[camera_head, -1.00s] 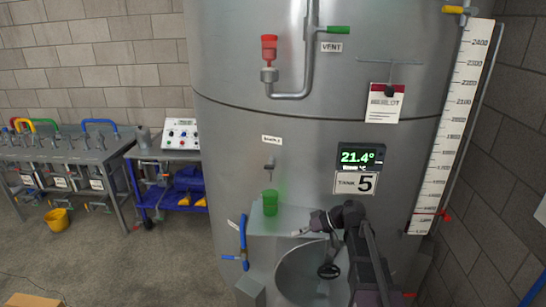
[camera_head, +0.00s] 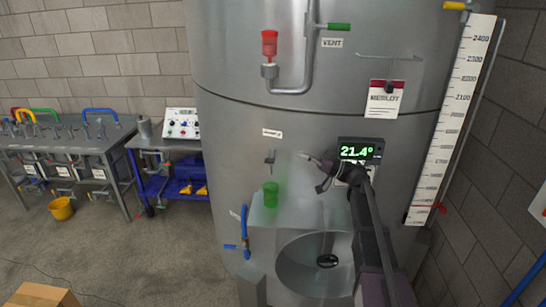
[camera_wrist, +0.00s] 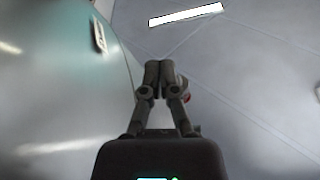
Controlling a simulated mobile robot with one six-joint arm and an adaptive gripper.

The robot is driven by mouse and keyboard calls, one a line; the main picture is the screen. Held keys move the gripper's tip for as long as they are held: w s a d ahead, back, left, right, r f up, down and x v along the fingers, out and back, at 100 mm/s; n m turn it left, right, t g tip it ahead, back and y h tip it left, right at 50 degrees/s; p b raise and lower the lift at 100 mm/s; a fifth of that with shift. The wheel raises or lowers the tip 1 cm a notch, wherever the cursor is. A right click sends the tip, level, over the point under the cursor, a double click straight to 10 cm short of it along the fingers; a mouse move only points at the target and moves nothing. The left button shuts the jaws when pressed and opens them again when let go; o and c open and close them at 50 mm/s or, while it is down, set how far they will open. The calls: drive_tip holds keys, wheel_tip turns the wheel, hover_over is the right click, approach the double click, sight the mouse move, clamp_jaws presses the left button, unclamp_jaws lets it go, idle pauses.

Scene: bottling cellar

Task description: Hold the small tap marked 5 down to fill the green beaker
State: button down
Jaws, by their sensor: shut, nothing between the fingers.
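The small sample tap (camera_head: 270,157) sticks out of the steel tank, under a white label (camera_head: 272,133) too small to read surely. The green beaker (camera_head: 271,195) stands upright on a small shelf (camera_head: 312,212) straight below the tap. My gripper (camera_head: 304,155) is to the right of the tap, at about its height in the picture and apart from it. Its fingers are closed together and empty, as the wrist view (camera_wrist: 158,75) shows. Neither tap nor beaker can be made out in the wrist view. My arm partly hides the number sign (camera_head: 341,180) under the display.
The tank (camera_head: 230,180) carries a temperature display (camera_head: 361,151), a red-topped fitting (camera_head: 269,45), a green vent handle (camera_head: 338,27) and a blue-handled valve (camera_head: 245,230). A round opening (camera_head: 290,275) lies below the shelf. A bench (camera_head: 60,145) and a blue cart (camera_head: 170,188) stand left.

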drive_tip(key=shift+a, duration=0.1)
wheel_tip(320, 180, up, 3)
drive_tip(key=p, duration=0.3)
hover_over(274, 159)
drive_tip(key=shift+w, duration=0.1)
drive_tip(key=shift+s+f+b, duration=0.25)
drive_tip(key=shift+f+b, duration=0.65)
drive_tip(key=shift+f, duration=0.05)
drive_tip(key=shift+s+f+b, duration=0.2)
drive_tip(key=shift+f+b, duration=0.7)
drive_tip(key=shift+d, duration=0.2)
